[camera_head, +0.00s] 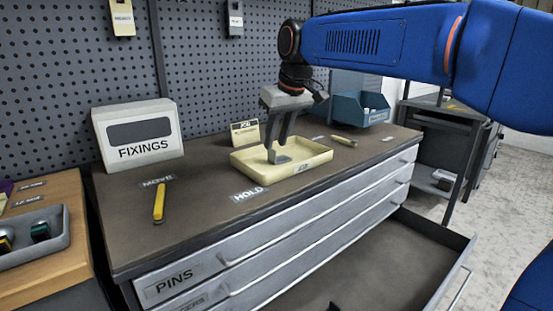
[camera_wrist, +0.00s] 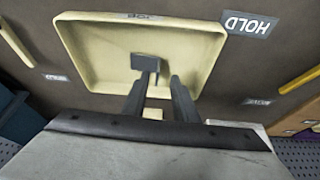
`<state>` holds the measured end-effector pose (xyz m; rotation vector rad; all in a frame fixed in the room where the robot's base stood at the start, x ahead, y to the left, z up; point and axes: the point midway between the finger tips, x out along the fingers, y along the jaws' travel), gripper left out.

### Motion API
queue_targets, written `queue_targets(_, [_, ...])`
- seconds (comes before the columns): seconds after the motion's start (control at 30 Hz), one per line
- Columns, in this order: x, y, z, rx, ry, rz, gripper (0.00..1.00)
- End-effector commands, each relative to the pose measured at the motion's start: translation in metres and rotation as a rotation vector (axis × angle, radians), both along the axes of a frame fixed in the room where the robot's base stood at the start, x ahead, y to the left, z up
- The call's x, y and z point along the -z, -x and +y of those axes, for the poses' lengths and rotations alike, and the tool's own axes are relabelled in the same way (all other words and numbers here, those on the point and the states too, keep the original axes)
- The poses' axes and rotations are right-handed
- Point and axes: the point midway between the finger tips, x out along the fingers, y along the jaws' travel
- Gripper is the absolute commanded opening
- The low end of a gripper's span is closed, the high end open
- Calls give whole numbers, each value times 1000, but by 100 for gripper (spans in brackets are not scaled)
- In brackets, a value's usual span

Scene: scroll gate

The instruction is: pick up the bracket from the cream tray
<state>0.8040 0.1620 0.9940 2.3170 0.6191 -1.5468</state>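The cream tray (camera_head: 308,160) sits on the dark bench top, and it fills the upper middle of the wrist view (camera_wrist: 90,75). The small grey bracket (camera_head: 281,159) stands in the tray; in the wrist view the bracket (camera_wrist: 145,62) shows a flat plate with an upright part. My gripper (camera_head: 277,143) points down over the tray, just above the bracket. In the wrist view my gripper (camera_wrist: 162,82) has its two fingers apart with a gap between them. The left fingertip overlaps the bracket in that view; I cannot tell whether they touch.
A HOLD label (camera_head: 249,193) lies in front of the tray. A small card (camera_head: 245,132) stands behind it. A yellow-handled tool (camera_head: 159,203), the FIXINGS box (camera_head: 138,133) and a blue bin (camera_head: 361,109) are on the bench. The lower drawer (camera_head: 400,258) is open.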

Motion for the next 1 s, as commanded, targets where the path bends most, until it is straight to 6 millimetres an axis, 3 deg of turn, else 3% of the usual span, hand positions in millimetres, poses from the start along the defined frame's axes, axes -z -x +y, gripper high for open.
queue_targets(0.43, [43,-21,8,0,1,3,27])
queue_targets(0.67, [46,-23,8,0,0,1,27])
queue_targets(0.7, [46,-23,8,0,0,1,24])
queue_targets(0.8, [46,-23,8,0,0,1,0])
queue_targets(1.0, [45,-22,8,0,0,0,0])
